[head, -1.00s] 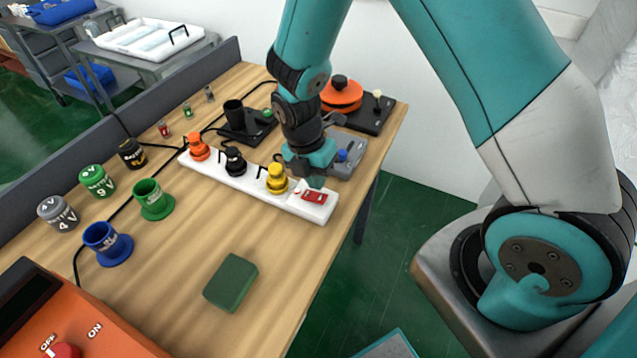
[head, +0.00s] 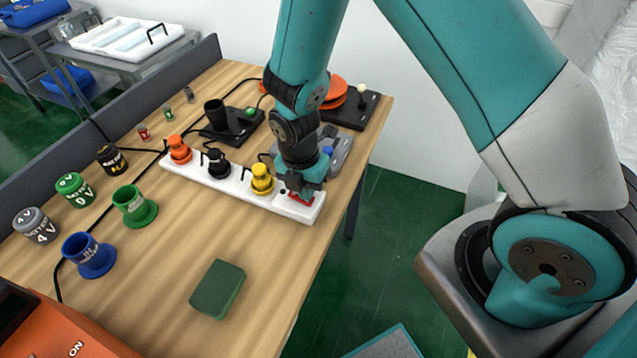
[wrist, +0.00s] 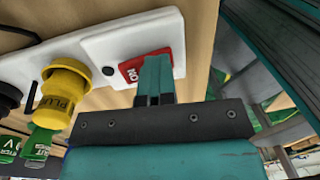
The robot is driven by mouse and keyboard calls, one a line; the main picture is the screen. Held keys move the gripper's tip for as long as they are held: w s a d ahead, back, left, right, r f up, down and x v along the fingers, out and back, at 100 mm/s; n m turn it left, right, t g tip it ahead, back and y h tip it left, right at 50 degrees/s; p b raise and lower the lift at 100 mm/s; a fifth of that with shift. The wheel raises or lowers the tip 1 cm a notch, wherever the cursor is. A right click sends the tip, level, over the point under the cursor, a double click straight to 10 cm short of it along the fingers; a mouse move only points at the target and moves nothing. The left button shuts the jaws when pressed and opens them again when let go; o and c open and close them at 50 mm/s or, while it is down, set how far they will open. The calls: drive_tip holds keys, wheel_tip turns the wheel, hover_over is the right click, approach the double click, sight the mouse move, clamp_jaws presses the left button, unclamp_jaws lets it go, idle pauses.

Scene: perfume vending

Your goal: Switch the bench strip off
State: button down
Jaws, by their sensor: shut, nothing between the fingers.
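The bench strip (head: 222,181) is a long white power strip on the wooden bench, with orange, black and yellow plugs in it. Its red rocker switch (head: 301,199) is at the right end. In the wrist view the red switch (wrist: 146,66) shows the letters "ON". My gripper (head: 294,192) is shut and empty. Its fingertips (wrist: 155,65) are right at the switch and cover part of it; I cannot tell whether they press on it.
The yellow plug (head: 262,179) stands just left of my gripper. Behind it are a grey device with a blue knob (head: 327,152) and an orange round device (head: 333,93). A green block (head: 217,290) lies in front on open bench. Several cups and batteries stand at left.

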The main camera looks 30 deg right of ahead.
drive_tip(key=shift+s+d+f, duration=0.25)
drive_tip(key=shift+s+f, duration=0.1)
drive_tip(key=shift+f, duration=0.2)
drive_tip(key=shift+s+d+f, duration=0.1)
drive_tip(key=shift+s+d, duration=0.05)
drive_tip(key=shift+s, duration=0.1)
drive_tip(key=shift+w+a, duration=0.45)
drive_tip(key=shift+w, duration=0.15)
drive_tip(key=shift+a+r+p, duration=0.1)
drive_tip(key=shift+r+p, duration=0.2)
drive_tip(key=shift+r, duration=0.25)
drive_tip(key=r+p, duration=0.2)
drive_tip(key=r, duration=0.1)
drive_tip(key=r+p, duration=0.2)
drive_tip(key=shift+s+d, duration=0.3)
drive_tip(key=shift+s, duration=0.05)
wheel_tip(320, 180, up, 9)
drive_tip(key=s+d+b, duration=0.2)
drive_tip(key=b, duration=0.1)
drive_tip(key=s+a+r+m+y, duration=0.2)
drive_tip(key=s+r+m, duration=0.5)
drive_tip(key=m, duration=0.2)
drive_tip(key=s+a+r+m+y, duration=0.2)
drive_tip(key=s+a+r+m, duration=0.1)
drive_tip(key=s+r+m, duration=0.4)
drive_tip(key=r+m, duration=0.1)
drive_tip(key=m, duration=0.1)
drive_tip(key=shift+s+a+r+m+t+y, duration=0.15)
drive_tip(key=shift+m+t+y, duration=0.25)
